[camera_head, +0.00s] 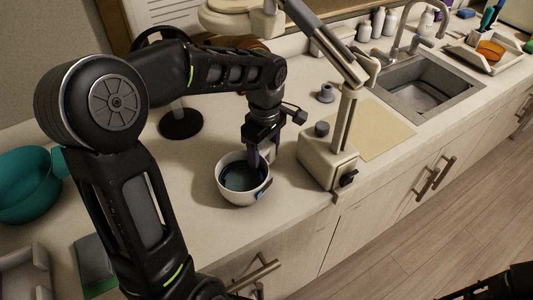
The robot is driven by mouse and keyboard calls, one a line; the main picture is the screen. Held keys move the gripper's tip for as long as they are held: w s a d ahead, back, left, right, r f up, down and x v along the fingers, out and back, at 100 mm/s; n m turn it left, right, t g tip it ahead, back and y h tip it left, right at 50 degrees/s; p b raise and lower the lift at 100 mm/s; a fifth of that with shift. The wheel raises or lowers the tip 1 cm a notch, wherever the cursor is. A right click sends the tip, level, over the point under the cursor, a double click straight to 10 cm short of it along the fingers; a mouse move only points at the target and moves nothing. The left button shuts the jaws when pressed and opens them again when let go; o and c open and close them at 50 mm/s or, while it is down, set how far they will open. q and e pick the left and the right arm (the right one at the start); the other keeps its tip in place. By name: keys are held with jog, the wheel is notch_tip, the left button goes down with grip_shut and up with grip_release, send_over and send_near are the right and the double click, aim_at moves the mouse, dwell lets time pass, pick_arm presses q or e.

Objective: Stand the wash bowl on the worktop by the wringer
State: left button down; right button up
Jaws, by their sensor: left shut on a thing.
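The wash bowl, a white bowl with a dark blue-grey inside (231,192), is near the middle of the view, over the worktop (200,225) close to its front edge. My left gripper (257,160) reaches down from above and is shut on the bowl's far right rim. The bowl looks about upright. I cannot tell whether its base touches the worktop. The wringer (325,160), a cream block with a post and long lever, stands just right of the bowl, with a small gap.
A teal bowl (25,190) stands at the far left. A round black base (180,123) is behind my left arm. A beige board (375,130) lies right of the wringer, before the sink (425,90). Cupboard handles (440,172) stick out below the front edge.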

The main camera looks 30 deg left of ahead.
pick_arm(q)
jog(key=shift+f, duration=0.75)
pick_arm(e)
jog(key=shift+f, duration=0.75)
pick_arm(q)
jog(key=shift+c, duration=1.4)
grip_release()
jog(key=shift+a+r, duration=0.1)
jog(key=shift+r, duration=0.05)
pick_arm(e)
jog(key=shift+r, duration=0.15)
pick_arm(q)
jog(key=shift+w+a+r+p, duration=0.15)
jog(key=shift+a+r+p, duration=0.1)
jog(key=shift+r+p, duration=0.3)
jog(key=shift+w+a+r+p, duration=0.15)
jog(key=shift+a+r+p, duration=0.1)
jog(key=shift+r+p, duration=0.25)
jog(key=shift+d+r+p, duration=0.1)
jog(key=shift+r+p, duration=2.05)
jog(key=shift+r, duration=0.6)
pick_arm(e)
notch_tip(320, 180, up, 6)
jog(key=shift+w+a, duration=0.15)
jog(key=shift+a, duration=0.2)
pick_arm(q)
jog(key=shift+w, duration=0.1)
